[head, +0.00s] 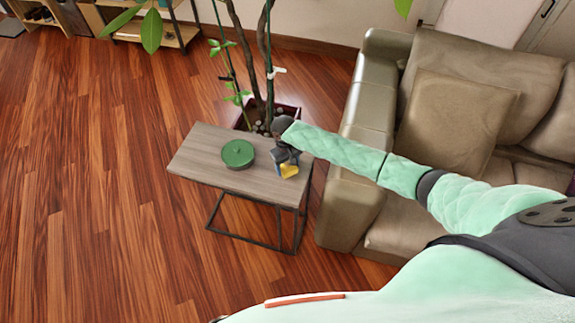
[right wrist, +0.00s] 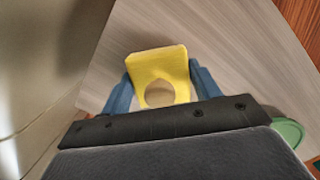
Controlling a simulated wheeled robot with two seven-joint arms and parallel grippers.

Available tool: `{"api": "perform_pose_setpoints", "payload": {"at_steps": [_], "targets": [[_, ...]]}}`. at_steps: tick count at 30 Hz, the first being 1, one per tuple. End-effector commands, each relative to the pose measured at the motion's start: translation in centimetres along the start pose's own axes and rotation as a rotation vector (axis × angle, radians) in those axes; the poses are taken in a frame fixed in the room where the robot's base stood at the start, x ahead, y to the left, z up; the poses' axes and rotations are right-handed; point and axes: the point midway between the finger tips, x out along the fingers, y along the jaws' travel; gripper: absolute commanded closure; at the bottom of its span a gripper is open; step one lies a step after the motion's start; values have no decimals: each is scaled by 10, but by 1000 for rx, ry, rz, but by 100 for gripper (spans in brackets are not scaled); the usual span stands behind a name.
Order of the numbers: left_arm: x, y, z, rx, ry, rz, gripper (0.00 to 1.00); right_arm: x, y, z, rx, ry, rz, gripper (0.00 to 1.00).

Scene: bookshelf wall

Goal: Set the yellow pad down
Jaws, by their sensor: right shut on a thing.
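The yellow pad (head: 289,170) is at the right end of the small wood-topped side table (head: 203,150). In the right wrist view the yellow pad (right wrist: 158,66) sits between the two blue fingers of my right gripper (right wrist: 158,80), which is shut on it. The pad shows a rounded opening near the gripper. My right gripper (head: 286,163) points down over the table top. I cannot tell whether the pad touches the table or is just above it. My left gripper is not in view.
A round green lidded container (head: 238,153) stands on the table left of the gripper; its edge shows in the right wrist view (right wrist: 290,131). A potted plant (head: 262,115) is behind the table. A beige sofa (head: 360,130) stands close on the right. Wooden floor is clear to the left.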

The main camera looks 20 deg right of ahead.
Motion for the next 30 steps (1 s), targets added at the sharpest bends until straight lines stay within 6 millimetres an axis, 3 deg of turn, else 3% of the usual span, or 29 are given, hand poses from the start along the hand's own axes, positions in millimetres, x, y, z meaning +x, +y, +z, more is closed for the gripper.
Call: {"api": "perform_pose_setpoints", "payload": {"at_steps": [1,4,17,30], "targets": [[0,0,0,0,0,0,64,0,0,0,0,0,0,34],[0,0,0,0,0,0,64,0,0,0,0,0,0,16],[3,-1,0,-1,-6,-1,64,-8,0,0,-1,2,-1,16],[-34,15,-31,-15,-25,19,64,-86,0,-1,-2,3,-1,16]]}}
